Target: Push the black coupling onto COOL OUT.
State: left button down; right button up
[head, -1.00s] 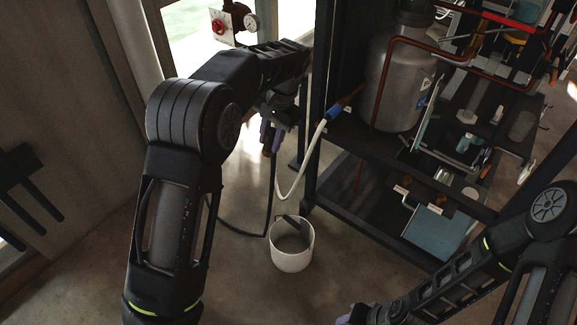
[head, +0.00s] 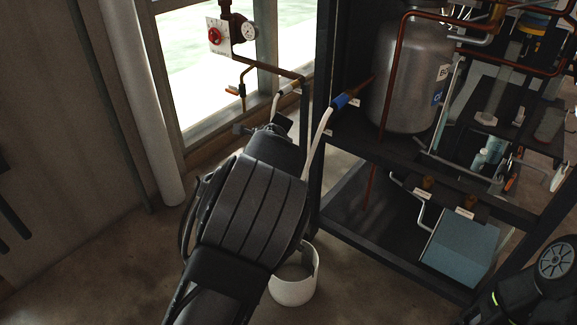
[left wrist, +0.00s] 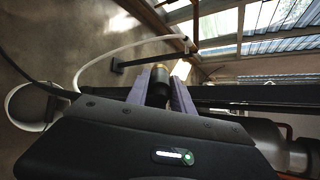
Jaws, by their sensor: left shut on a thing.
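In the left wrist view my left gripper (left wrist: 160,88) is shut on the black coupling (left wrist: 157,94), which sits between the two purple fingers. A brass-coloured end (left wrist: 160,67) shows beyond the fingertips, and a small pale plate (left wrist: 181,69) appears just past it. In the head view my left arm hides the gripper and coupling. Two brass fittings (head: 428,182) (head: 470,200) with white tags (head: 423,194) (head: 465,213) sit low on the rack. The tags are too small to read, so I cannot tell which port is COOL OUT.
A white hose with a blue coupling (head: 345,101) joins the rack (head: 318,150) beside the grey tank (head: 415,75). A white bucket (head: 291,291) stands on the floor. A red valve and gauge (head: 248,31) hang by the window. A black hose (left wrist: 42,86) crosses the left wrist view.

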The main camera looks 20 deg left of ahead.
pick_arm(q)
jog(key=d+f+m+t+h+b, duration=0.3)
jog(key=f+m+h+b, duration=0.3)
jog(key=h+b, duration=0.4)
jog(key=m+t+b, duration=0.1)
jog(key=b, duration=0.4)
jog(key=shift+d+f+m+t, duration=0.3)
jog(key=shift+f, duration=0.05)
jog(key=shift+w, duration=0.15)
jog(key=p+x, duration=0.1)
jog(key=x, duration=0.7)
